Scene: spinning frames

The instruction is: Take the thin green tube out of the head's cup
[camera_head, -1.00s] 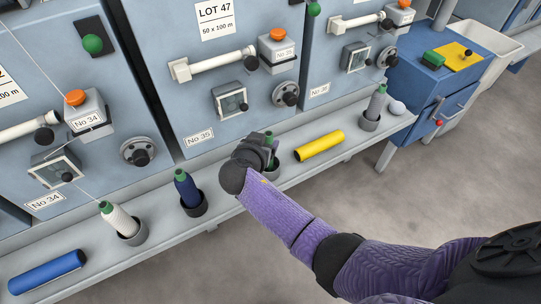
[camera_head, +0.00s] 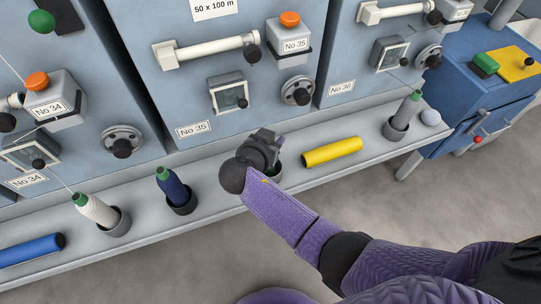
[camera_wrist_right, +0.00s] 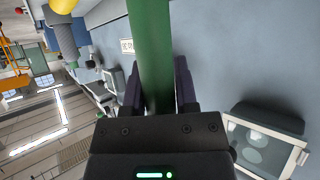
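The thin green tube (camera_wrist_right: 155,50) stands large in the right wrist view and runs down between the two dark fingers of my right gripper (camera_wrist_right: 160,88). The fingers lie close on either side; whether they press on it I cannot tell. In the head view my right gripper (camera_head: 266,146) is over a dark grey cup (camera_head: 277,180) on the shelf in front of machine No 35. The gripper and wrist hide most of the cup and tube there; a bit of green shows at the cup. My left gripper is not in view.
On the grey shelf (camera_head: 225,210), a navy bobbin (camera_head: 170,184) in a cup stands left and a yellow cylinder (camera_head: 331,151) lies right. Beyond them are a white bobbin (camera_head: 95,209), a blue cylinder (camera_head: 32,250) and a grey bobbin (camera_head: 406,110). Machine faces rise behind.

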